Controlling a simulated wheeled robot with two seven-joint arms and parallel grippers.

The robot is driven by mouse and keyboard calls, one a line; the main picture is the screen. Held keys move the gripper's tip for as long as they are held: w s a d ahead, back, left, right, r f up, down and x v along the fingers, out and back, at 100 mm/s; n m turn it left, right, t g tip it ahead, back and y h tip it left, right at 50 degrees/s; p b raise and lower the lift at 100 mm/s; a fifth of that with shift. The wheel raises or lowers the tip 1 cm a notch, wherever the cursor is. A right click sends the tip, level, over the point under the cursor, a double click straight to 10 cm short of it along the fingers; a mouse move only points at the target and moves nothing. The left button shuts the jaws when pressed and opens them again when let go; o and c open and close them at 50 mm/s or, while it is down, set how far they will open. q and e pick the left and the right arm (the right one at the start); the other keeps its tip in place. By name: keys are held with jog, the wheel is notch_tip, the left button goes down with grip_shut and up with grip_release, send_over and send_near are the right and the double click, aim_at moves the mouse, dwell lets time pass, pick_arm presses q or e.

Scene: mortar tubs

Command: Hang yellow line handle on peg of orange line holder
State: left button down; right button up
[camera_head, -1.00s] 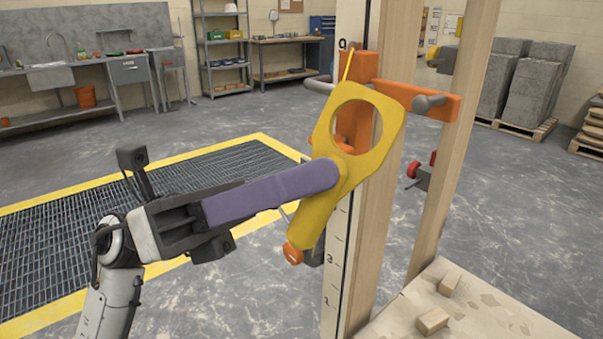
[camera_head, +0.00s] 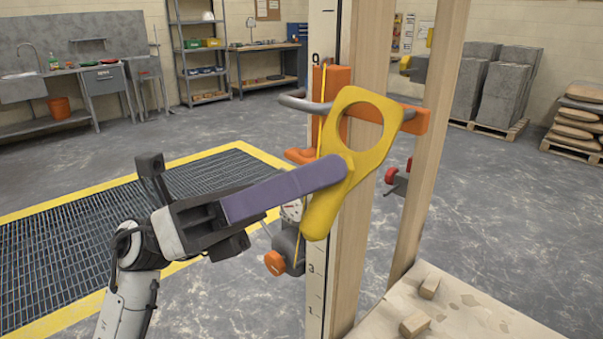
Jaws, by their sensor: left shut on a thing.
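The yellow line handle (camera_head: 376,158), a flat plate with a large round hole, is held upright and tilted in front of the wooden post. My left gripper (camera_head: 332,172) is shut on it, its long purple fingers reaching the plate's middle below the hole. The orange line holder (camera_head: 338,78) is fixed to the post, partly hidden behind the handle. A grey peg (camera_head: 298,102) curves out at its left. Another grey end shows at the handle's right edge, near the orange bar (camera_head: 420,121). I cannot tell the gap between handle and pegs. My right gripper is not in view.
A wooden post (camera_head: 362,240) with a white scale stands behind the handle; a second post (camera_head: 428,170) is to its right. A grey device with an orange knob (camera_head: 275,263) hangs low. A board (camera_head: 455,310) with small wood blocks lies lower right.

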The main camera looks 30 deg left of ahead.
pick_arm(q)
jog(key=shift+w+d+f+p, duration=0.15)
jog(key=shift+w+d, duration=0.15)
jog(key=shift+w, duration=0.5)
jog(key=shift+w+d+r+p, duration=0.15)
jog(key=shift+w+d, duration=0.15)
jog(key=shift+w, duration=0.5)
jog(key=shift+w+d+f+p, duration=0.15)
jog(key=shift+w+d, duration=0.15)
jog(key=shift+w, duration=0.5)
jog(key=shift+w+d+f+b, duration=0.1)
jog(key=shift+w+f+b, duration=0.2)
jog(key=shift+f+b, duration=0.15)
jog(key=shift+w+f+b, duration=0.15)
jog(key=shift+f+b, duration=0.05)
jog(key=shift+b, duration=0.2)
jog(key=c, duration=1.5)
grip_release()
jog(key=shift+t, duration=0.3)
jog(key=shift+o, duration=0.7)
